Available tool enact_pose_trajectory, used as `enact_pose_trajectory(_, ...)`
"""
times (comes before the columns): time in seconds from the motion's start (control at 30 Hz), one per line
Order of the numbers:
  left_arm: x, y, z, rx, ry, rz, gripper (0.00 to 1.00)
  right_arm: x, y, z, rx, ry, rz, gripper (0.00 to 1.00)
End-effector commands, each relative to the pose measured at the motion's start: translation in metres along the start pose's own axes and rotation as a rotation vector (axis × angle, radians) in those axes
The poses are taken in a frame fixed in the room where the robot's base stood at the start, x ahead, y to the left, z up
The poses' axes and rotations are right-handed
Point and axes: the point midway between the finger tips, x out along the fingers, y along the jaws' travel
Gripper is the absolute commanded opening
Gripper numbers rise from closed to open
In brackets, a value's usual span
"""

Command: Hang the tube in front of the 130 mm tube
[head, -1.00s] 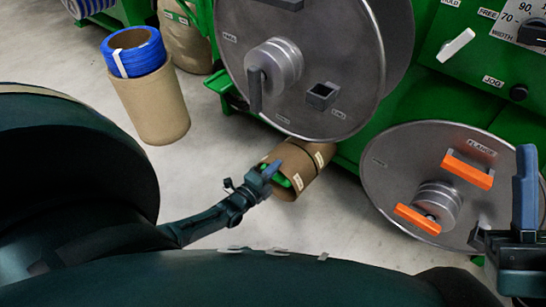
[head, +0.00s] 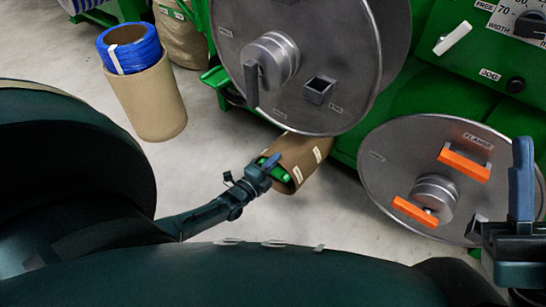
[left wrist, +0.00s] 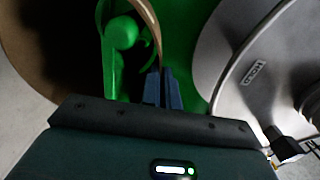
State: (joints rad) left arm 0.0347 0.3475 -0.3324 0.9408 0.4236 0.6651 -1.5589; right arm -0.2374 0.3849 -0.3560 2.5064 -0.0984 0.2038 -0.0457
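A brown cardboard tube (head: 284,164) with a white label is beside the green machine in the head view. A second labelled brown section (head: 320,148) lies directly behind it, in line; I cannot read which is 130 mm. A green holder part (head: 270,169) shows inside the near mouth, and a green rounded end shows in the left wrist view (left wrist: 121,33). My left gripper (head: 270,164) is at the near rim; in the left wrist view its blue fingers (left wrist: 163,88) pinch the tube wall (left wrist: 150,22). My right gripper (head: 522,182) is at the right edge, its opening unclear.
A large grey reel flange (head: 345,45) stands above the tube. A second flange with orange blocks (head: 385,165) is to the right. A brown tube (head: 150,105) topped by a blue cable coil (head: 130,50) stands at left. Bare floor surrounds my left forearm.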

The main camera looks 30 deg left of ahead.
Motion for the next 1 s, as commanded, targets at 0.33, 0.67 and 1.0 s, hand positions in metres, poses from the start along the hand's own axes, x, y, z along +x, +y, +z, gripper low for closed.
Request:
enact_pose_trajectory(0.33, 0.0000, 0.0002, 0.0000, 0.000, 0.000, -0.001, 0.00, 0.0000, 0.0000, 0.0000, 0.000, 0.000, 0.000, 0.36)
enact_pose_trajectory(0.67, 0.0001, 0.0048, -0.0001, 0.000, -0.001, -0.001, 0.00, 0.0000, 0.0001, 0.0000, 0.000, 0.000, 0.000, 0.36)
enact_pose_trajectory(1.0, 0.0001, 0.0093, -0.0001, -0.001, 0.000, -0.001, 0.00, 0.0001, 0.0001, 0.0000, 0.000, 0.000, 0.000, 0.36)
